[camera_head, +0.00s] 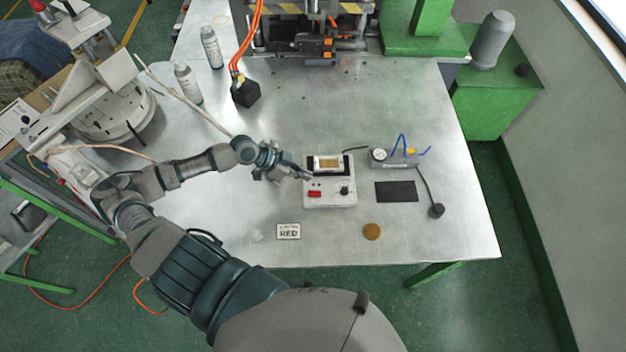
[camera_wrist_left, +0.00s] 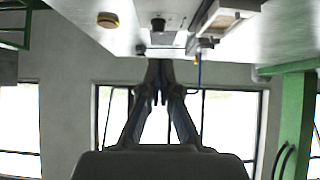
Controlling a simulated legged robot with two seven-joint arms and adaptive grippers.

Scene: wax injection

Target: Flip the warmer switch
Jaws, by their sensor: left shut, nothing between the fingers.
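The warmer (camera_head: 330,201) is a white box on the metal table, with a red switch (camera_head: 314,193) on its front left and a black knob (camera_head: 344,190) on its front right. A gold-coloured block in a light frame (camera_head: 328,164) sits on its back part. My left gripper (camera_head: 307,176) is at the warmer's left edge, just behind the red switch; I cannot tell whether it touches. In the left wrist view the fingers (camera_wrist_left: 160,98) are together with nothing between them, and the knob (camera_wrist_left: 158,24) shows beyond them. My right gripper is out of view.
A gauge unit (camera_head: 380,158) with blue tubing and a black pad (camera_head: 396,191) are right of the warmer. Two bottles (camera_head: 211,47) (camera_head: 187,83) and a black block (camera_head: 246,94) stand behind left.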

